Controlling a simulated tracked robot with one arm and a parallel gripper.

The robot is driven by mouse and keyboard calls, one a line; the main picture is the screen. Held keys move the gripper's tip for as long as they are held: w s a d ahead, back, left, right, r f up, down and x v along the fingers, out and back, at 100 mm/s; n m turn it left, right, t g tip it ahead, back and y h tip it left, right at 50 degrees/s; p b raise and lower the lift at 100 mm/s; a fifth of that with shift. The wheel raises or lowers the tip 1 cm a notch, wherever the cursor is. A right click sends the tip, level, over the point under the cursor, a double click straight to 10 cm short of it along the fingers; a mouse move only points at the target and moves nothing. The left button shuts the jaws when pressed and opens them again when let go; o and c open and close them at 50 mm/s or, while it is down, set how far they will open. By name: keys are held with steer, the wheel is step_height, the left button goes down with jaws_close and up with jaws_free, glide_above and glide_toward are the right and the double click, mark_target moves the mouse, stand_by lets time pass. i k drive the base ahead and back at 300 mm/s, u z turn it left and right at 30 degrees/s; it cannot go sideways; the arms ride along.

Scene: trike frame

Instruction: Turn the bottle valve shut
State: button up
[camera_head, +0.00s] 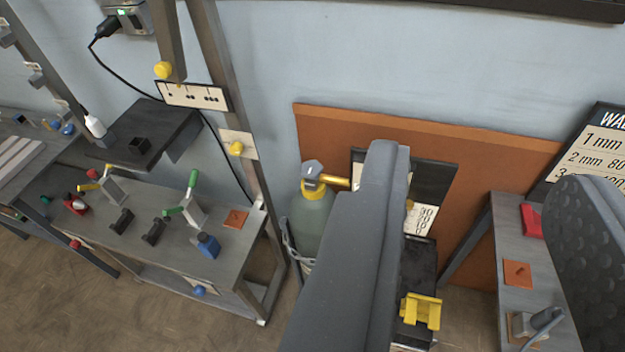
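A grey-green gas bottle (309,222) stands upright against the orange-brown panel, left of centre, with a chain around it. On its top is a yellow collar with a grey valve knob (311,169), and a yellow fitting (334,182) points right from it. My gripper (478,172) is open, with its two dark grey fingers wide apart and nothing between them. The left finger looms close in front and hides the bottle's right side. The valve lies to the left of this finger in the picture, farther away, and nothing touches it.
A grey metal bench (160,245) with clamps and small tools stands at left beside a steel post (225,110). A dark box with a yellow part (421,311) is between the fingers, low down. Another bench (510,300) is at right. Floor shows at lower left.

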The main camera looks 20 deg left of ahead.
mark_target(311, 169)
steer(key=z, duration=1.5)
steer(key=k, duration=0.95)
steer(key=u, duration=1.55)
steer(key=i, duration=1.65)
steer(key=z, duration=0.05)
